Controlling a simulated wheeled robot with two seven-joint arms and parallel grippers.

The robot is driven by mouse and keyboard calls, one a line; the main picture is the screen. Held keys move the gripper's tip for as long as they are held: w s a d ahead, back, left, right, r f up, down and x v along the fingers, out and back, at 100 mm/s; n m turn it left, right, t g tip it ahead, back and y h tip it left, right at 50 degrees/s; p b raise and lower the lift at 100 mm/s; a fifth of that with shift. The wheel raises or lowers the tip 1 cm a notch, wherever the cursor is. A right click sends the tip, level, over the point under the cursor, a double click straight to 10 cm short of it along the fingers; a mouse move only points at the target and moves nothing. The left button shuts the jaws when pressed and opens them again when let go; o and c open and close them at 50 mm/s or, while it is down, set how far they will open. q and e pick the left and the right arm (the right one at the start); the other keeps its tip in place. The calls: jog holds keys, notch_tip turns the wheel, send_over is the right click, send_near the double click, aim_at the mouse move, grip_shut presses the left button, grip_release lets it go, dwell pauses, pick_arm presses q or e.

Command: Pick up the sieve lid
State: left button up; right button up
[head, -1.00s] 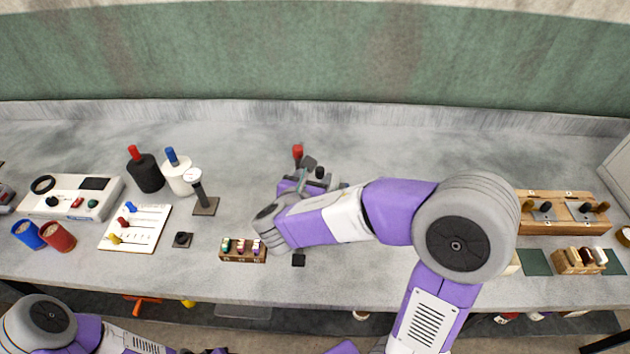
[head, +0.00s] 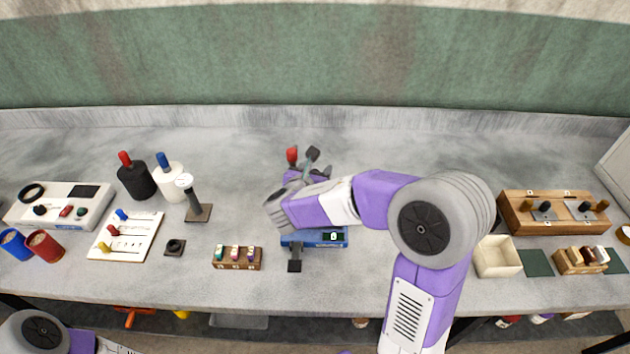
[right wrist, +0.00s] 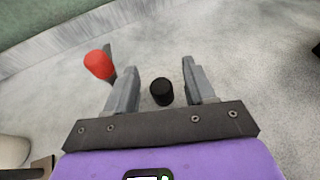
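My right gripper (head: 313,173) reaches over the middle of the bench, partly hidden behind my own arm. In the right wrist view its two grey fingers (right wrist: 160,72) stand apart. A short black cylindrical knob (right wrist: 162,92) shows between them, with a gap on each side. It may be the knob of the sieve lid, but I cannot make out a lid plate around it. In the head view the knob is not clearly visible. My left gripper is out of view; only part of that arm shows at the lower left.
A red-topped handle (right wrist: 99,65) stands just left of the right fingers. A blue device with a display (head: 333,237) lies below the wrist. A small bottle rack (head: 237,258) and a cream box (head: 497,257) flank it.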

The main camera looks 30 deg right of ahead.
grip_shut()
